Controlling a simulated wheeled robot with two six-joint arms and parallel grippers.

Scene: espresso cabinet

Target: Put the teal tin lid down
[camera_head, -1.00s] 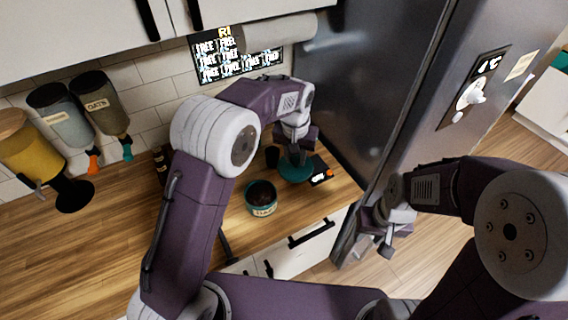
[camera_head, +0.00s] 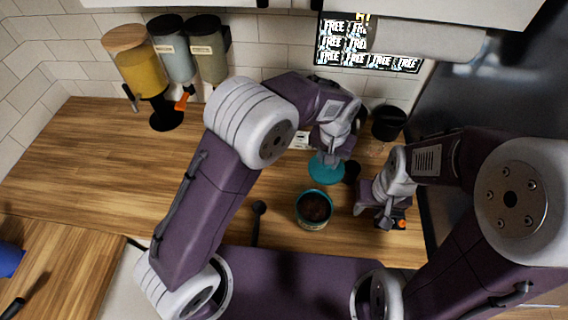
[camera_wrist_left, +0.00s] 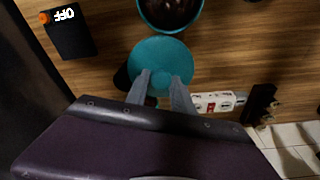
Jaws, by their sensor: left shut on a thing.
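The teal tin lid (camera_head: 326,171) is a round disc at the back of the wooden counter, just behind the open teal tin (camera_head: 313,224), which holds dark contents. My left gripper (camera_head: 331,153) is shut on the lid from above. In the left wrist view its two fingers (camera_wrist_left: 160,92) close over the near part of the lid (camera_wrist_left: 160,52), and the tin (camera_wrist_left: 170,10) shows beyond. I cannot tell whether the lid touches the counter. My right gripper (camera_head: 380,215) is over the counter right of the tin, apart from the lid; its finger opening is unclear.
A small dark cup (camera_head: 351,172) stands right of the lid. A black box marked OFF (camera_wrist_left: 68,38) and a white power strip (camera_wrist_left: 213,102) are close by. A black spoon-like tool (camera_head: 258,212) lies left of the tin. The left counter is clear below the dispensers (camera_head: 172,52).

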